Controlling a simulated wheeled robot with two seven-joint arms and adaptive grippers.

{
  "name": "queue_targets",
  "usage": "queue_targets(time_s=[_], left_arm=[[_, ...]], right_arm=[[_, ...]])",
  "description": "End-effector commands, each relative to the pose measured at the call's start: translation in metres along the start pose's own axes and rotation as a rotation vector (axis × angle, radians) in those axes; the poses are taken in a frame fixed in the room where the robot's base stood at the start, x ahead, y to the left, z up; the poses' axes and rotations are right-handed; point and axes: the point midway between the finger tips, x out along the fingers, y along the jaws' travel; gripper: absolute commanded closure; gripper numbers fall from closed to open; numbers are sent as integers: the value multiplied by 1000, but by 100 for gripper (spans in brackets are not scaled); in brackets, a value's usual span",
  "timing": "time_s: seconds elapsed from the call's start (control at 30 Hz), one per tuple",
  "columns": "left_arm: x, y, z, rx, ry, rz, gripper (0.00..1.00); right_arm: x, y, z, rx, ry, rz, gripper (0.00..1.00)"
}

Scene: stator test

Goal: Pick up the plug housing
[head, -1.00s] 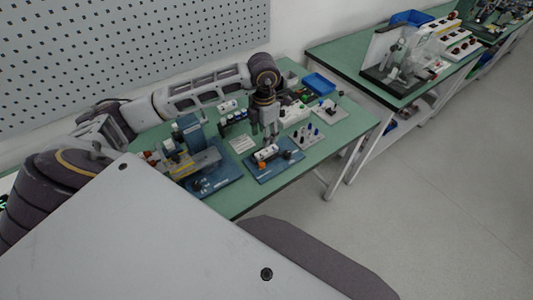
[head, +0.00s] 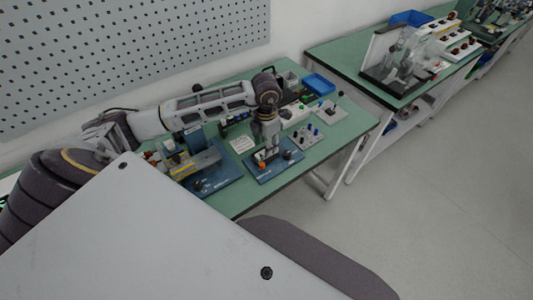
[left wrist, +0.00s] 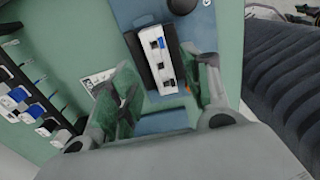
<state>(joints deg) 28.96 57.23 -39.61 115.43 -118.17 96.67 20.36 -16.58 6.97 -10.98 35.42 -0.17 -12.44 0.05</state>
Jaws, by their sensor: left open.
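The plug housing, a white block with dark openings and a blue detail, sits in a dark holder on a blue base plate (head: 284,168). In the left wrist view the housing (left wrist: 158,62) lies between the fingers of my left gripper (left wrist: 168,75), which are open on either side of it. The head view shows the left gripper (head: 267,150) low over the plate, partly hiding the housing. I cannot tell whether the fingers touch it. My right gripper is not in view.
An orange knob (head: 262,165) is at the plate's front. A second blue fixture (head: 205,170) stands to the left. A plate with several pegs (head: 306,136) is to the right, and a blue bin (head: 319,85) is at the back. Connectors in a rack (left wrist: 30,95) show left in the wrist view.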

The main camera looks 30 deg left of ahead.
Motion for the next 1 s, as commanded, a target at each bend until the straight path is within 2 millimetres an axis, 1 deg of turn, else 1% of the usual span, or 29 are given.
queue_targets(time_s=[0.1, 0.2, 0.3, 0.47, 0.77, 0.8, 1.0], left_arm=[[14, -2, 1, 1, 3, -2, 52], [23, -1, 1, 1, 2, 0, 52], [28, -2, 0, 1, 2, -1, 52], [29, -2, 1, 2, 0, 0, 52], [29, -1, 1, 1, 0, 0, 52], [29, -1, 1, 1, 0, 0, 53], [29, -1, 1, 1, 0, 0, 79]], right_arm=[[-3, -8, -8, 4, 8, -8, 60], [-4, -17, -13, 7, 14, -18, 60], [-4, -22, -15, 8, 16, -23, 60], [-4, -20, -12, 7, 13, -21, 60], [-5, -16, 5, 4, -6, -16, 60], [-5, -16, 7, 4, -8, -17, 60], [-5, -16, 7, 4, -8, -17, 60]])
